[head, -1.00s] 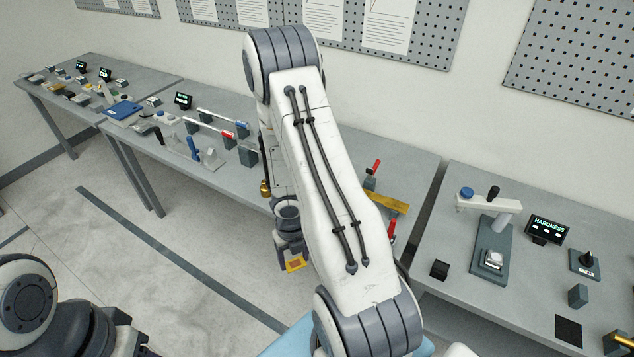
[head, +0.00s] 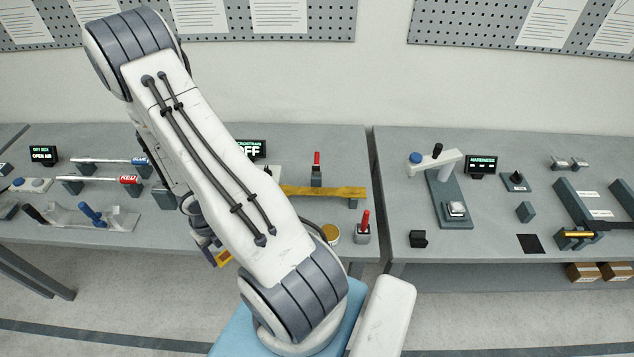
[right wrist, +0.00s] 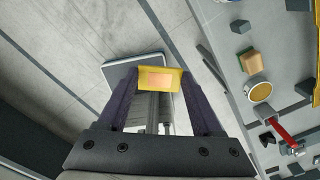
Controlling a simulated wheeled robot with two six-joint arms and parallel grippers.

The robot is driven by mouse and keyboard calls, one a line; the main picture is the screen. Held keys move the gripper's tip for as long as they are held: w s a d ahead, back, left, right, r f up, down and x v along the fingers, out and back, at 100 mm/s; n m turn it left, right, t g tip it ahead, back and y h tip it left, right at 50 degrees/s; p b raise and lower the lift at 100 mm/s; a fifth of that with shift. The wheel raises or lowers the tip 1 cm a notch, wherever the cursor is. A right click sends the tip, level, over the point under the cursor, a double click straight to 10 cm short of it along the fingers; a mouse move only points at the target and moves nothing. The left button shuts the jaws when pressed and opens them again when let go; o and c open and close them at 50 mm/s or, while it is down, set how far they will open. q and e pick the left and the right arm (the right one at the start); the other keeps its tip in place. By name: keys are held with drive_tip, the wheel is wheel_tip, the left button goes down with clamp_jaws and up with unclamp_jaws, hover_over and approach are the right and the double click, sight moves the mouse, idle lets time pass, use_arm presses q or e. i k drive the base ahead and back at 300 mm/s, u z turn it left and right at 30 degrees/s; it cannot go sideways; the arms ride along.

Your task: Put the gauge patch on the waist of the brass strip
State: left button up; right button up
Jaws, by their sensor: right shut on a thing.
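The gauge patch (right wrist: 160,79) is a small yellow piece with a pinkish middle. My right gripper (right wrist: 158,84) is shut on it, with a finger at each side. In the head view the patch's yellow edge (head: 224,258) shows below my right arm, in front of the bench edge. The brass strip (head: 325,191) lies across the bench, right of my right gripper and apart from it. Its left part is hidden behind my arm, and I cannot make out the waist. A yellow edge of it (right wrist: 317,92) shows in the right wrist view. My left gripper is out of view.
Red-handled clamps (head: 316,168) (head: 364,228) stand behind and in front of the strip. A round tin (head: 331,233) sits near the bench's front edge. The hardness tester (head: 447,190) stands on the right bench, past a gap. Floor lies below the patch.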

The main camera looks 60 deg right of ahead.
sight(316, 190)
drive_tip(key=z, duration=0.75)
drive_tip(key=i, duration=0.85)
drive_tip(key=z, duration=0.95)
